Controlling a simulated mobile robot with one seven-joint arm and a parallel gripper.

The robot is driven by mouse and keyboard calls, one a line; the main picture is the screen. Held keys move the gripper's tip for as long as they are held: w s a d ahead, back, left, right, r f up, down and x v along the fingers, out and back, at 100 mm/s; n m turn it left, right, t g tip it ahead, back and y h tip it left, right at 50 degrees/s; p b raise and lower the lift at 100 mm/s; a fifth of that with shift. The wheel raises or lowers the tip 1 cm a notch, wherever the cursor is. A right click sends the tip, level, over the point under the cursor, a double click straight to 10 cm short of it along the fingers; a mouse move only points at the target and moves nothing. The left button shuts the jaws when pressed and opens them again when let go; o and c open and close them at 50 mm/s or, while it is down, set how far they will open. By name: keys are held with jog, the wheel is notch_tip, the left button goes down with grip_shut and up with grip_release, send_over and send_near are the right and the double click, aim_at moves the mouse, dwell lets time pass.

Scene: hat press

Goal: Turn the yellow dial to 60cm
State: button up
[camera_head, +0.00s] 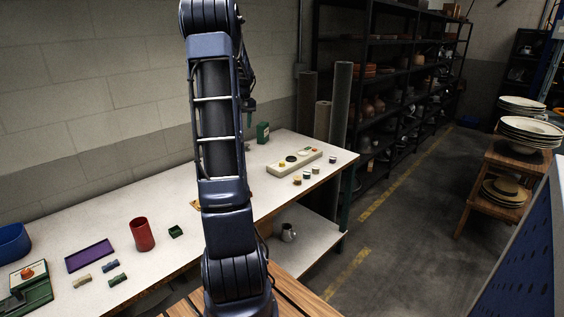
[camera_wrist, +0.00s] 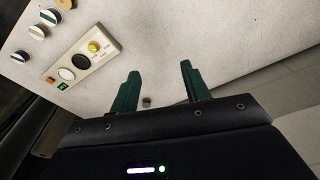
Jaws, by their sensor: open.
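The yellow dial (camera_wrist: 94,46) sits at one end of a long cream control panel (camera_wrist: 104,50) in the wrist view. A dark round knob, a white round knob, a small orange piece and a green square share the panel. In the head view the cream panel (camera_head: 275,169) lies on the white table, with a yellow dial (camera_head: 283,165) near its left end. Dial markings are too small to read. My gripper (camera_wrist: 160,75) is open and empty, its two green fingers apart. It is to the right of the panel in the wrist view, not touching the dial.
Several loose knobs (camera_head: 308,175) lie beside the panel on the white table (camera_head: 190,200). A green box (camera_head: 263,132) stands behind it. A red cup (camera_head: 142,235) and purple tray (camera_head: 90,255) are at the left. Dark shelves (camera_head: 385,75) stand beyond the table.

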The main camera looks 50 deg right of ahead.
jog(key=d+f, duration=0.6)
jog(key=d, duration=0.4)
jog(key=m+g, duration=0.1)
send_over(282, 164)
jog(key=w+d, duration=0.1)
notch_tip(282, 164, down, 8)
notch_tip(282, 164, down, 11)
jog(key=c, duration=1)
